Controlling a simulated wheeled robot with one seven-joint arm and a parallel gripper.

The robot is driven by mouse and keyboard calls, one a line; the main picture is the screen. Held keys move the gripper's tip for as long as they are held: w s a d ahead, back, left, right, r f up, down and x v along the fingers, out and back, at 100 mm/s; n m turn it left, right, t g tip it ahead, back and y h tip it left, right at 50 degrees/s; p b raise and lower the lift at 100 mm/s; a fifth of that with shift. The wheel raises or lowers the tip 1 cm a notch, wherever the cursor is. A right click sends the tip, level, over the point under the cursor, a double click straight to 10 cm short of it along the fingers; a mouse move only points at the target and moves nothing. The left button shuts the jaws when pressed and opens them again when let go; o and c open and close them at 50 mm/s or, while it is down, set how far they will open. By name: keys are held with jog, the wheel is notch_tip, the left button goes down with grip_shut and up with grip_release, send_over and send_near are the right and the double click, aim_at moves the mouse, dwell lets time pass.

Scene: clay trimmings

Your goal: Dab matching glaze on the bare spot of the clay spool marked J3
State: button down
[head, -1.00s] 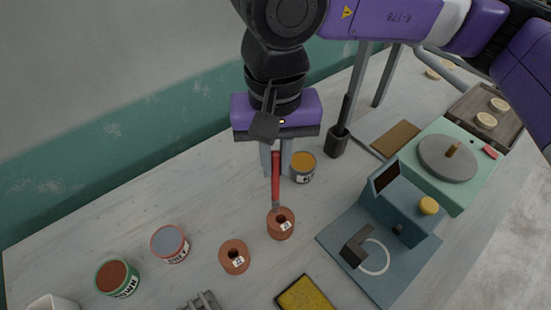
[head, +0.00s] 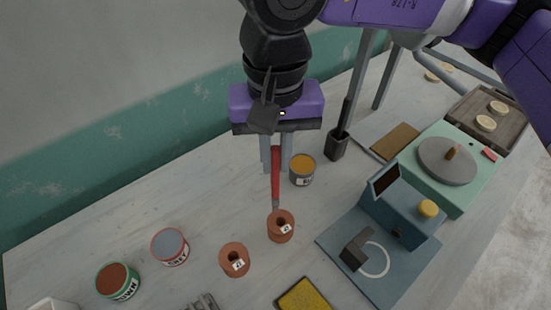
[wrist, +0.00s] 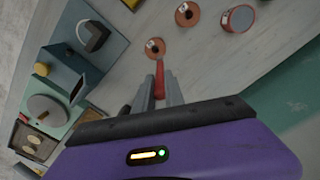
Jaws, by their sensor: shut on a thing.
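Two reddish clay spools with small white tags stand on the pale table: one (head: 279,235) below the brush and one (head: 235,271) to its left. The tag marks are too small to read, and I cannot make out a bare spot. My gripper (head: 276,168) points down and is shut on a red-handled brush (head: 275,178). The brush tip is over or at the right spool's back edge; I cannot tell whether it touches. In the wrist view the brush (wrist: 160,76) points towards that spool (wrist: 153,54). Glaze cans are brown (head: 118,281), grey (head: 170,246) and ochre (head: 302,171).
A yellow sponge-like pad (head: 303,297) lies in front. A blue stand (head: 375,270) with a black block and a white ring is at right. Behind it are a green wheel unit (head: 470,190) and a wooden tray (head: 515,125). A dark post (head: 337,147) stands beyond the ochre can.

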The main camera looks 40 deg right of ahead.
aim_at(276, 148)
jog(key=shift+r+p, duration=0.45)
jog(key=shift+r, duration=1.55)
